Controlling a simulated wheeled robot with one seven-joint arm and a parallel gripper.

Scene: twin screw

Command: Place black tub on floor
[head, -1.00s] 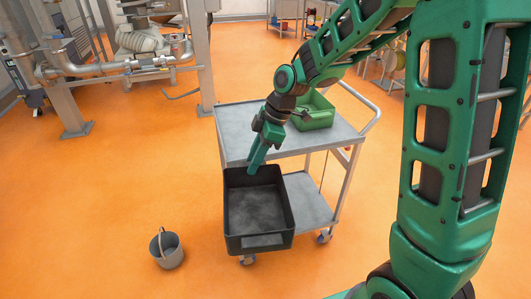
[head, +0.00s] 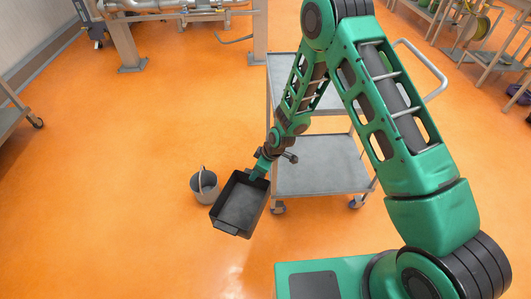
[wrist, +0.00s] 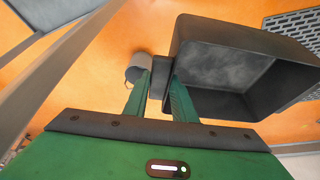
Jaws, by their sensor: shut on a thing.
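The black tub (head: 240,204) is a rectangular open box, empty inside, in the middle of the head view. My gripper (head: 262,167) is shut on its far rim and holds it in front of the cart, low by the look of it. I cannot tell whether its base touches the floor. In the wrist view the tub (wrist: 240,75) fills the upper right, and my gripper's fingers (wrist: 160,85) close on a dark block at its side. The orange floor (head: 120,200) is widely clear.
A grey bucket (head: 204,186) stands on the floor just left of the tub; it also shows in the wrist view (wrist: 138,68). The grey two-shelf cart (head: 320,165) stands behind and right. Free floor lies left and in front.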

